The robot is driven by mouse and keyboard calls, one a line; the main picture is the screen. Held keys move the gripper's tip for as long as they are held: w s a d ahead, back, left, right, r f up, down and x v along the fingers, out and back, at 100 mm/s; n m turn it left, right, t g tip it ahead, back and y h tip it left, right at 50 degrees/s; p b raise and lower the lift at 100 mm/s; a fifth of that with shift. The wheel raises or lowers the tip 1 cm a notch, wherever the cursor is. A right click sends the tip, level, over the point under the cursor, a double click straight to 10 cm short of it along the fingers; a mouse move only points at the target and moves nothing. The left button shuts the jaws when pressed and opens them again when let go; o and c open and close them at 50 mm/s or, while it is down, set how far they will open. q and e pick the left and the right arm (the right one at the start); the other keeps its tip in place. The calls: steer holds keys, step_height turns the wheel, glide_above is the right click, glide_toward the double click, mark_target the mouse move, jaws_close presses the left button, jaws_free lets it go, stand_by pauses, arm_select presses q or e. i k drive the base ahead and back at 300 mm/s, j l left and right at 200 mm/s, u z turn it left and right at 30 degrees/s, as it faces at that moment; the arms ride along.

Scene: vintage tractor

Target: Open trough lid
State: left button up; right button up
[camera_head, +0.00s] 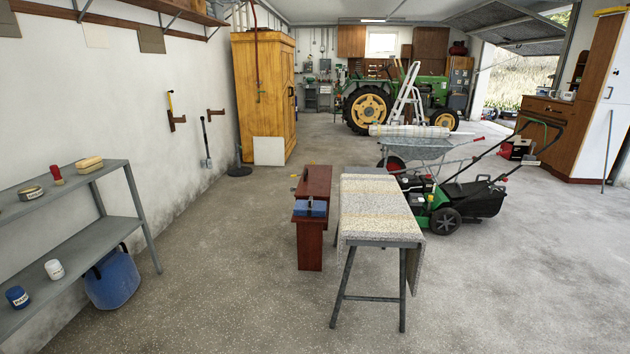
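I cannot clearly make out a trough or its lid. A reddish-brown wooden piece (311,245) stands on the floor in the middle, with a small blue item (310,208) on it; whether it has a lid I cannot tell. Behind the table is a grey metal tub (418,152), which looks like a wheelbarrow, with a light rolled or flat piece (409,131) lying across its top. Neither of my grippers shows in this view.
A speckled-top table (376,208) stands just right of the wooden piece. A green lawnmower (447,205) is at its right. Grey shelves (75,241) with jars and a blue container (111,279) are at the left. The floor is open in front and at right.

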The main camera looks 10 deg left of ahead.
mark_target(315, 180)
steer(key=i+j+u, duration=0.4)
steer(key=i+u, duration=0.55)
steer(key=i, duration=0.2)
steer(key=i+j+u, duration=0.2)
steer(key=i, duration=2)
steer(key=i+z, duration=0.25)
steer(key=i, duration=0.35)
steer(key=i+z, duration=0.25)
steer(key=i, duration=0.35)
steer(key=i+j+z, duration=0.3)
steer(key=i, duration=0.25)
